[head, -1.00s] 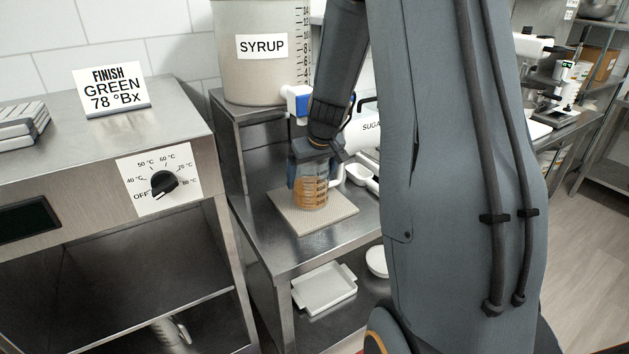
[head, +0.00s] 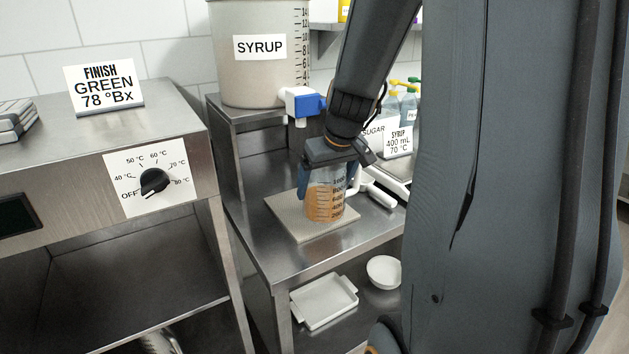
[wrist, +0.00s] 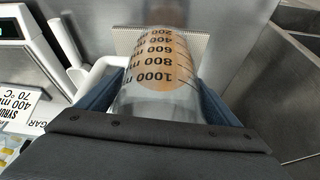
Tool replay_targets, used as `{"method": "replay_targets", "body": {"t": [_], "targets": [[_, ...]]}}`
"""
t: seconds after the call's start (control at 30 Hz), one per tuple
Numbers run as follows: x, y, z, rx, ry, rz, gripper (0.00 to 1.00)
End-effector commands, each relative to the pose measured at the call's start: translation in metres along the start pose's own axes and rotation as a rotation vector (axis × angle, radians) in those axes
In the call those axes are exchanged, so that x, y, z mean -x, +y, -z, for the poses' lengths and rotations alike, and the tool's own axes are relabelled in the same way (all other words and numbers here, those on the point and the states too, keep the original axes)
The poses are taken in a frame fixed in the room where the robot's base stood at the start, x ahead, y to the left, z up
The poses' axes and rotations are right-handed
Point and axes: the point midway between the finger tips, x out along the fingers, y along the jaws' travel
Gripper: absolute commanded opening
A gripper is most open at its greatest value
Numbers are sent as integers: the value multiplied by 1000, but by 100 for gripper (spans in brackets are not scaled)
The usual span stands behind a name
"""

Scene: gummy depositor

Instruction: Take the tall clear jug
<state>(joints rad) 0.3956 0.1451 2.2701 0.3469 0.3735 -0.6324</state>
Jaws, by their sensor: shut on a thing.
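The tall clear jug (head: 325,203) has dark graduation marks and holds amber liquid. It stands upright on or just above a beige mat (head: 287,219) on the steel shelf; I cannot tell whether its base touches. My gripper (head: 325,182) comes from above and is shut on the jug, one finger on each side. In the wrist view the jug (wrist: 160,85) lies between the two blue fingers, its marks reading up to 1000. Its white handle (wrist: 92,72) sticks out to the left there.
A syrup tank (head: 255,75) with a blue-handled tap (head: 303,103) stands behind. A steel unit with a dial (head: 154,182) is at left. A white scoop (head: 378,191) lies right of the jug. A white tray (head: 324,302) and bowl (head: 384,271) sit below.

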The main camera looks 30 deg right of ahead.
Motion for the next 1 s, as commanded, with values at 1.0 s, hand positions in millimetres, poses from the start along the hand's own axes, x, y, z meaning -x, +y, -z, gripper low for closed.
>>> {"method": "replay_targets", "body": {"t": [1.0], "targets": [[38,0,-88,0,2,-1,38]]}}
